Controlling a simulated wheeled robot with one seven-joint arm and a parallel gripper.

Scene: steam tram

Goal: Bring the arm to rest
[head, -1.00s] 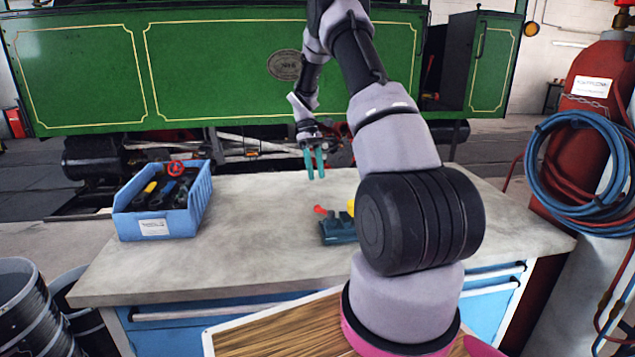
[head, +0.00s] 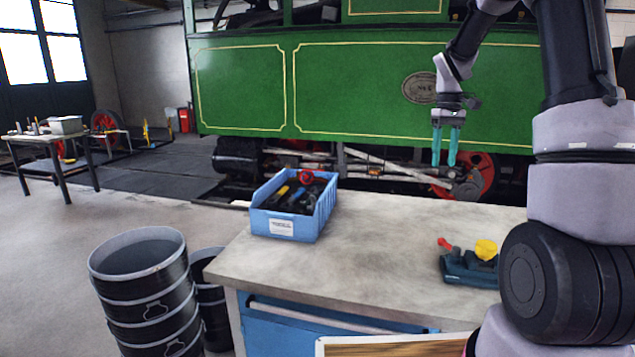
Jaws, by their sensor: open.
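My arm rises at the right of the head view, partly cut off by the picture's edge. My gripper (head: 445,148) hangs from it with its teal fingers pointing down. The fingers are apart with nothing between them. The gripper is in the air, in front of the green tram and above the far side of the workbench (head: 385,260). It touches nothing that I can see.
A blue bin (head: 287,226) with dark tools and a red ring stands on the bench's left end. A dark teal device (head: 466,268) with red and yellow parts lies near my arm. Black drums (head: 140,262) stand left of the bench. The bench middle is clear.

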